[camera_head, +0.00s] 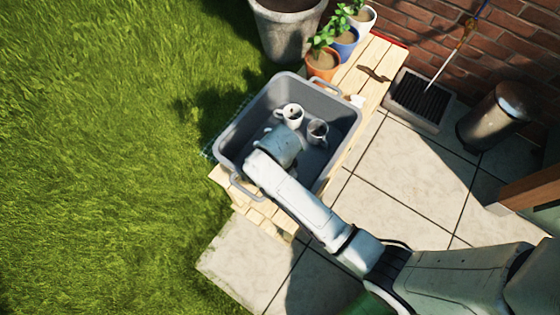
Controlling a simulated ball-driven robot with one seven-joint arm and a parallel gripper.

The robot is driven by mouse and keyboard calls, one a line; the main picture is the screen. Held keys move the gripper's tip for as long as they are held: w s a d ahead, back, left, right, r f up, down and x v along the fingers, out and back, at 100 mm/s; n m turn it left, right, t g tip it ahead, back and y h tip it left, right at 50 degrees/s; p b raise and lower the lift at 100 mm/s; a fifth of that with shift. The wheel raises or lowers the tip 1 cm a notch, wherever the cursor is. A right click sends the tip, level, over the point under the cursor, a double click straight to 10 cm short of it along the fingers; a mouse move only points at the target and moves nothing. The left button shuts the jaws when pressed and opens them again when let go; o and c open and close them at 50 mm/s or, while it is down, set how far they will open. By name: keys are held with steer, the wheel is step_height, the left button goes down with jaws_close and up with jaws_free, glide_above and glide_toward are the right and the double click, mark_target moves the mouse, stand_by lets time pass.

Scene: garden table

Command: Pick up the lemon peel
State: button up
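I cannot make out a lemon peel in this view. A grey plastic tub (226,140) with looped handles stands on a pale wooden slatted table (366,92). The end of my arm with my gripper (281,145) is over the near left part of the tub.
Potted plants in terracotta (323,66), blue (346,44) and white (364,19) pots stand at the table's far end. A brown curved object (373,74) lies on the slats. A large stone planter (284,30) and a metal bin (494,118) stand nearby. Grass is at left, paving at right.

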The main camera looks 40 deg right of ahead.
steer(key=shift+f, duration=0.25)
steer(key=shift+c, duration=0.3)
steer(key=c, duration=1)
